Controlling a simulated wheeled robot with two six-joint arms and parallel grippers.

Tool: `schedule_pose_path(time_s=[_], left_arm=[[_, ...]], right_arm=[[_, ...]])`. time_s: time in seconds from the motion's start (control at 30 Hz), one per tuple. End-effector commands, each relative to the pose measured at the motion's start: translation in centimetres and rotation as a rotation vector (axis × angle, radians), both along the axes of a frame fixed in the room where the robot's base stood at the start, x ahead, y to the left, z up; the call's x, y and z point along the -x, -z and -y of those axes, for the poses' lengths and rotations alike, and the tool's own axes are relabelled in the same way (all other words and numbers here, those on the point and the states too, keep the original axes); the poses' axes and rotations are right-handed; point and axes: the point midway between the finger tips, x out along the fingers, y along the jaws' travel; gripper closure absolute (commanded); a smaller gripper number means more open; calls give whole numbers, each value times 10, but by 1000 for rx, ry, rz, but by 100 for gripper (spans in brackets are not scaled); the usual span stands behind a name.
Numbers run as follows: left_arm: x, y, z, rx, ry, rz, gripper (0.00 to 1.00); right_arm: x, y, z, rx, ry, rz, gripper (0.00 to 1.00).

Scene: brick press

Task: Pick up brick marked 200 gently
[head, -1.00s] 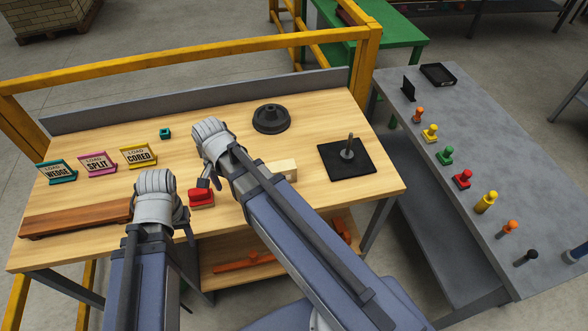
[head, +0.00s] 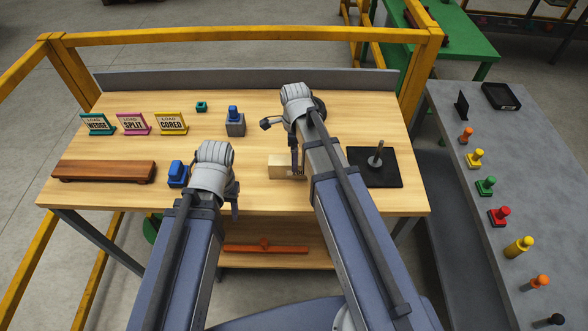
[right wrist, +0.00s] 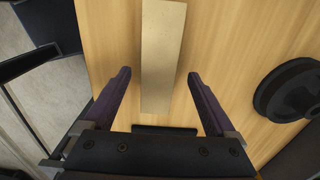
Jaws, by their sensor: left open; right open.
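A pale, long rectangular brick (head: 281,166) lies on the wooden workbench (head: 130,195) beside my right gripper (head: 282,147). In the right wrist view the brick (right wrist: 160,60) lies lengthwise between the two spread fingers of my right gripper (right wrist: 158,75), with a gap on each side. My right gripper is open and empty. My left gripper (head: 222,192) is over the bench's front part, close right of a blue-topped piece (head: 178,171). It is open; its fingers are mostly hidden by its own wrist.
A black plate with a post (head: 375,167) stands right of the brick. A black round base (right wrist: 290,92) sits near my right gripper.

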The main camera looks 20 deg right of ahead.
Motion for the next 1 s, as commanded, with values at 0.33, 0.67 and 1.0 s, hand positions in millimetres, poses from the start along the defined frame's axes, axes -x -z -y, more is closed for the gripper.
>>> schedule_pose_path(time_s=[0.33, 0.67, 1.0], left_arm=[[0, 15, 0, 0, 0, 0, 50], [0, 51, 0, 0, 0, 0, 50], [0, 64, 0, 0, 0, 0, 50]], right_arm=[[0, 15, -1, 0, -2, 0, 9], [1, 51, -7, 0, -2, 0, 9], [0, 64, -6, 0, -2, 0, 9]])
